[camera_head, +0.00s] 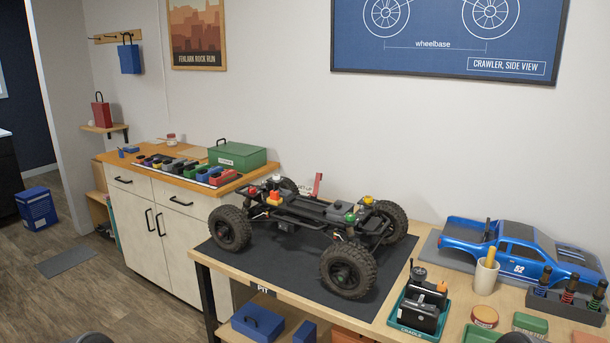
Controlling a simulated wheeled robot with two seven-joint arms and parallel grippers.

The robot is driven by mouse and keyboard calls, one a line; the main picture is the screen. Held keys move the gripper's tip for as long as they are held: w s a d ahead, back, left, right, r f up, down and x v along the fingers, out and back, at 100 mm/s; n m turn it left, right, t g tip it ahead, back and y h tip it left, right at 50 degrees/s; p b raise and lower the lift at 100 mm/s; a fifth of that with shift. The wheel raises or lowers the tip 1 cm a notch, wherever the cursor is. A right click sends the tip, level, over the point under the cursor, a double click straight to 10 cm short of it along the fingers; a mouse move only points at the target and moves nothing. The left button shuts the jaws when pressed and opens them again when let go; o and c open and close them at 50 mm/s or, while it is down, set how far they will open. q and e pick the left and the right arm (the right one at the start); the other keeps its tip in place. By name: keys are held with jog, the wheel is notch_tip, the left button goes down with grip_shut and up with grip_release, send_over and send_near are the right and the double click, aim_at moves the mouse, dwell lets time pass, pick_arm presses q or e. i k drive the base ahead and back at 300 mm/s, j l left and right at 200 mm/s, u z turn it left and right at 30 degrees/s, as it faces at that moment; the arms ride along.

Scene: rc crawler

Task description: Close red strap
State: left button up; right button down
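The crawler chassis (300,218) stands on its wheels on a dark mat (268,270) on the wooden table. A thin red piece (317,185), which looks like the red strap, sticks up at the chassis's far side, slightly tilted. Its lower end is hidden behind chassis parts. Neither gripper shows in the head view. Only dark rounded shapes, likely parts of my arms, show at the bottom edge, left and right of centre.
A black battery-like unit in a green cradle (408,329) stands right of the mat. A cabinet (165,225) with a green box (237,155) stands behind left. The mat's front is clear.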

aim_at(318, 175)
jog(key=i+j, duration=0.2)
jog(key=i, duration=0.25)
jog(key=i+j, duration=0.25)
jog(key=i, duration=0.2)
